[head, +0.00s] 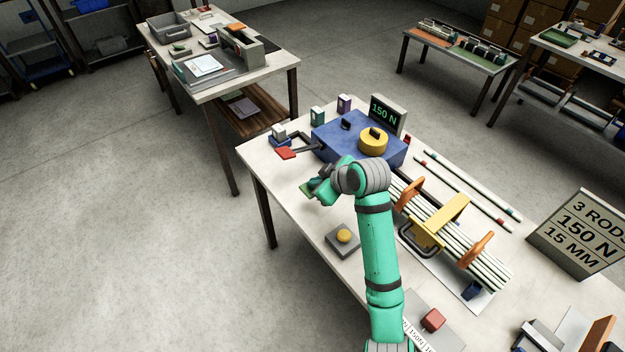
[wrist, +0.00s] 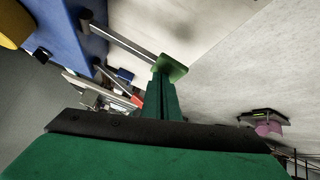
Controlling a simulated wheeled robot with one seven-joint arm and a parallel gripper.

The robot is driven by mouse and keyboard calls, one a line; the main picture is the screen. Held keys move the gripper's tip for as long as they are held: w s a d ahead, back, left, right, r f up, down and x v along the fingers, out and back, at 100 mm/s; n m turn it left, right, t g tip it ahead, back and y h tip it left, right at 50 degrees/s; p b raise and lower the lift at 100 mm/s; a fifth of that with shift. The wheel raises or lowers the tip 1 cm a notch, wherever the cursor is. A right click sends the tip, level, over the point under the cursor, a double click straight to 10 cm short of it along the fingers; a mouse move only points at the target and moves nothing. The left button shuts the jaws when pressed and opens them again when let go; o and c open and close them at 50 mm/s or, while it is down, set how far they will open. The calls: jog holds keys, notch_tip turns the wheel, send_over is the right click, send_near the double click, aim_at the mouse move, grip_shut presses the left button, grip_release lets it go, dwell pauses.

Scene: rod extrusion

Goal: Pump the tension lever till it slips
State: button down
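The blue tensioning machine (head: 333,136) stands on the table with a yellow knob on top. The pad also shows in the head view (head: 305,189), partly hidden by my gripper. My gripper (head: 318,188) is at this pad; in the wrist view its fingers (wrist: 163,78) look shut together, tips at the pad. I see no clear grip around it. A separate lever with a red pad (head: 286,153) lies to the left.
A display (head: 386,115) reads 150 N. A yellow button box (head: 343,240) stands near the front edge. White rods (head: 455,252) with a yellow clamp (head: 438,223) lie right of my arm. Small boxes line the machine's back left. Open floor lies left of the table.

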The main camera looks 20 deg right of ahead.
jog(key=shift+w+d+r, duration=0.15)
jog(key=shift+d+r, duration=0.1)
jog(key=shift+r, duration=0.3)
jog(key=shift+w+d+r, duration=0.1)
jog(key=shift+d+r, duration=0.1)
jog(key=shift+r, duration=0.3)
jog(key=shift+a+r, duration=0.15)
jog(key=shift+r, duration=0.25)
jog(key=shift+s+d+r, duration=0.15)
jog(key=shift+d+r, duration=0.5)
jog(key=shift+r, duration=0.15)
jog(key=shift+a, duration=0.1)
jog(key=shift+r, duration=0.1)
jog(key=r, duration=0.1)
jog(key=d+r, duration=0.1)
jog(key=r, duration=0.1)
jog(key=d+r, duration=0.1)
jog(key=shift+w+r, duration=0.25)
